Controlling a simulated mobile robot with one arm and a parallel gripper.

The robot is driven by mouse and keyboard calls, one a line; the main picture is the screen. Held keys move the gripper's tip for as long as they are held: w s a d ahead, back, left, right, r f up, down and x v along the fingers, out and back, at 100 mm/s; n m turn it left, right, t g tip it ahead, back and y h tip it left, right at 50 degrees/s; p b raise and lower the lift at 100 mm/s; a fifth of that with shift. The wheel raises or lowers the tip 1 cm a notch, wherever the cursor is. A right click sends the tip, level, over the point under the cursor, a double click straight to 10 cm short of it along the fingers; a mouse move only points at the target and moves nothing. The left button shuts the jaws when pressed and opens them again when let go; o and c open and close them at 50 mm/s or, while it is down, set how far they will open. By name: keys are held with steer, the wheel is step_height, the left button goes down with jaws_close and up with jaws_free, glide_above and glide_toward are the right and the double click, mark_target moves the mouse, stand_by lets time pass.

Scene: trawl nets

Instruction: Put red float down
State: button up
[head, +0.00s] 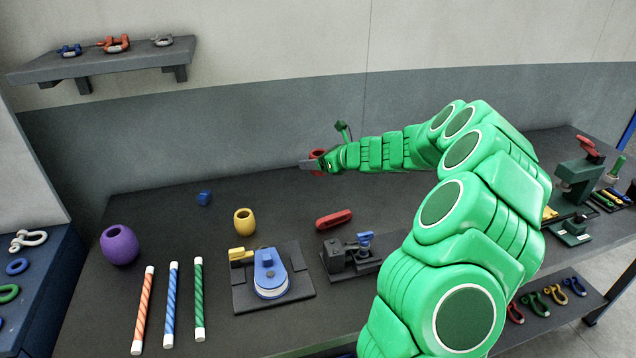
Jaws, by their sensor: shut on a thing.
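My gripper (314,165) is at the end of the green arm, over the far part of the dark workbench (150,200). It is shut on the red float (317,154), which is small in the head view and partly hidden by the gripper. Whether the float touches the bench I cannot tell. A purple float (120,244) and a yellow float (245,221) stand upright on the bench to the left.
A small blue piece (204,198) lies near the back left. A flat red piece (334,219), a blue-and-grey device (269,276) and a dark clamp fixture (353,256) occupy the middle. Striped rods (172,304) lie front left. Bare bench surrounds the blue piece.

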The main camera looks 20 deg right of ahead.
steer(key=shift+s+d+f+m+t+h, duration=0.1)
steer(key=shift+d+m+t+h, duration=0.25)
steer(key=shift+d, duration=0.75)
steer(key=shift+d+f, duration=0.1)
steer(key=shift+d, duration=0.05)
glide_above(316, 180)
steer(key=s, duration=0.5)
step_height(316, 180, down, 4)
steer(key=shift+h, duration=0.25)
steer(key=w+f, duration=0.3)
steer(key=shift+f, duration=0.3)
steer(key=shift+w+f, duration=1)
steer(key=shift+f, duration=1.6)
steer(key=shift+f, duration=0.1)
steer(key=o, duration=1)
steer(key=shift+o, duration=0.2)
